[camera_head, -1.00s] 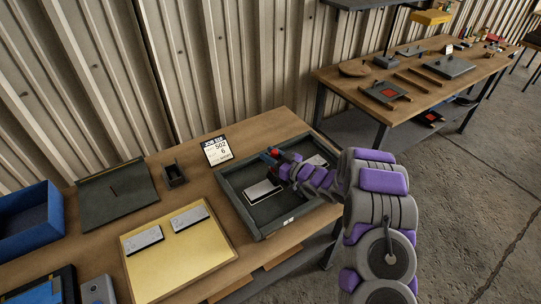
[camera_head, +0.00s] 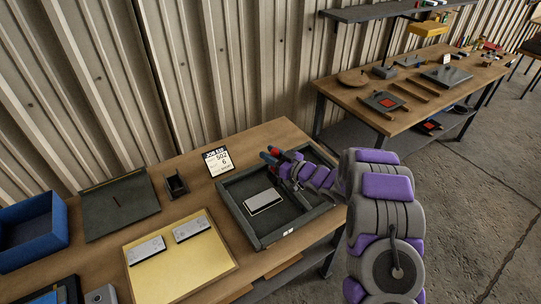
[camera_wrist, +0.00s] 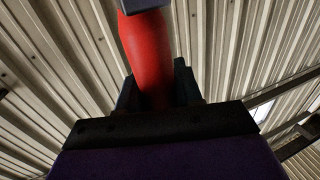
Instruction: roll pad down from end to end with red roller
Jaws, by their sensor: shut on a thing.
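My gripper (camera_head: 287,168) is over the far right part of a dark framed tray (camera_head: 236,212) on the wooden bench. It is shut on the red roller (camera_wrist: 148,55), whose red part stands up from the jaws in the wrist view. In the head view the roller is small, and I cannot tell whether it touches anything below. A pale rectangular pad (camera_head: 263,201) lies in the tray, left of and nearer than my gripper. My arm hides the tray's right part.
A yellow mat (camera_head: 190,262) with two similar pale pieces (camera_head: 147,250) lies left of the tray. A small dark holder (camera_head: 176,185), a job card (camera_head: 218,161), a dark green board (camera_head: 118,203) and a blue bin (camera_head: 32,235) are also on the bench. A second bench stands behind right.

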